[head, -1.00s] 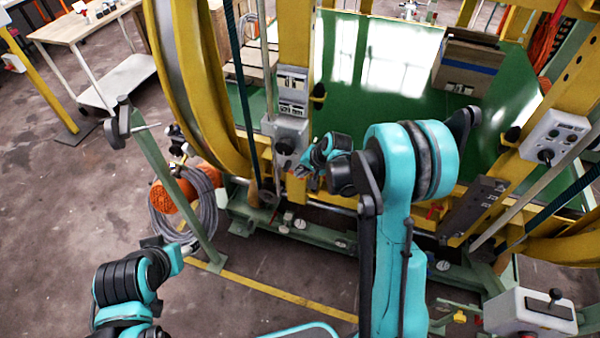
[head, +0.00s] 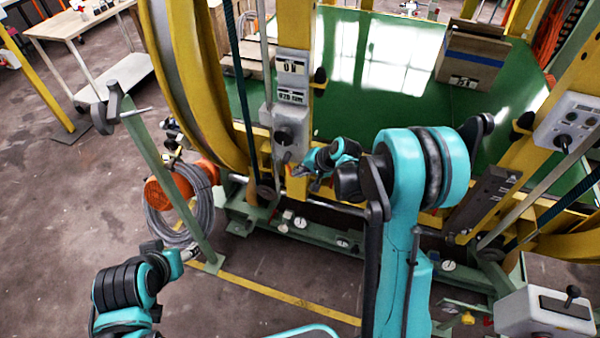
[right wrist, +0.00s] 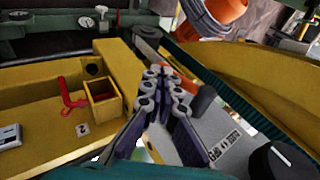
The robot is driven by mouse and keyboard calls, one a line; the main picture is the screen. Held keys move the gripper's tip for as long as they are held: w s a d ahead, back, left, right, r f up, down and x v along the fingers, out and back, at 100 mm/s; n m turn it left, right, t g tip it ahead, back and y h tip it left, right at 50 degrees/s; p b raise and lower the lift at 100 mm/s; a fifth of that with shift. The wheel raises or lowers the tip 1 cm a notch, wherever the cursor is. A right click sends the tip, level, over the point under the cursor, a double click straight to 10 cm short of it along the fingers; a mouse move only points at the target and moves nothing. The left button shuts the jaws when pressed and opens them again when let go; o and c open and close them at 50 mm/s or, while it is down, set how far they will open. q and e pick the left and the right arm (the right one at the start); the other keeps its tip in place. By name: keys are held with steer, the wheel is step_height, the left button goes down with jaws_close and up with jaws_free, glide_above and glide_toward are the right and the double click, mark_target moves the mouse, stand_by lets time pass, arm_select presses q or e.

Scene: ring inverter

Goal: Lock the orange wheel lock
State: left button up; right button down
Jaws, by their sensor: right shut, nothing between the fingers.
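In the head view my right gripper (head: 299,172) is small, below the grey control box (head: 290,127) on the yellow post.
A red hook-shaped part (right wrist: 72,98) and a yellow open box (right wrist: 102,97) sit on the yellow beam. A black dial (right wrist: 280,160) is at the lower right. In the head view a green post (head: 165,175) and a grey cable coil (head: 195,210) stand left.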

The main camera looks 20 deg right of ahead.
arm_select(q)
steer(key=shift+f+b, duration=0.55)
steer(key=shift+f, duration=0.15)
arm_select(e)
steer(key=shift+w+a+f, duration=0.25)
steer(key=shift+a+f, duration=0.15)
steer(key=shift+f, duration=0.2)
arm_select(q)
steer(key=shift+f, duration=0.1)
arm_select(e)
steer(key=shift+w+a+f, duration=0.1)
